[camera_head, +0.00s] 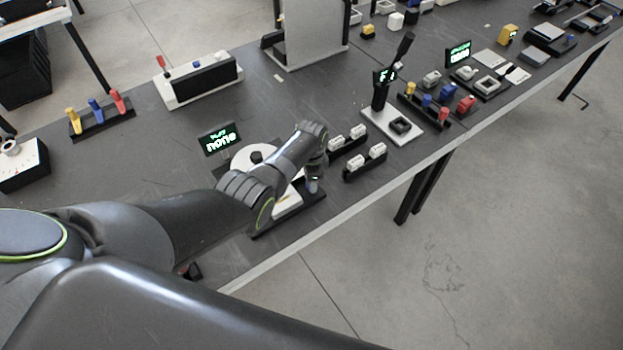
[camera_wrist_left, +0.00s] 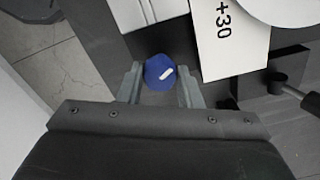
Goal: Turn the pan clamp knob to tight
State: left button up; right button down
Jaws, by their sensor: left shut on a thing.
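A round blue knob (camera_wrist_left: 160,72) with a short slanted white mark on its top sits between the two fingers of my left gripper (camera_wrist_left: 160,88) in the left wrist view. The gripper is shut on it, a finger on each side. In the head view my left gripper (camera_head: 314,184) points down at the right end of the pan device; the knob is hidden there. The device has a white round pan (camera_head: 242,160) with a black knob on top. A white plate marked "+30" (camera_wrist_left: 225,35) lies beside the blue knob. My right gripper is not in view.
A small display (camera_head: 220,139) reading "none" stands behind the pan. Black racks with white pieces (camera_head: 365,162) stand close to the right of my left gripper. A lever station (camera_head: 392,124) is farther right. The table's front edge (camera_head: 335,219) is near.

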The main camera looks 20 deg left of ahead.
pick_arm(q)
jog(key=shift+w, duration=0.1)
jog(key=o, duration=1)
jog(key=shift+r, duration=0.55)
notch_tip(320, 180, up, 5)
jog(key=shift+f+p, duration=0.15)
jog(key=shift+p, duration=0.65)
notch_tip(320, 180, up, 12)
jog(key=shift+f+b, duration=0.15)
jog(key=shift+b, duration=0.5)
jog(key=shift+f, duration=0.1)
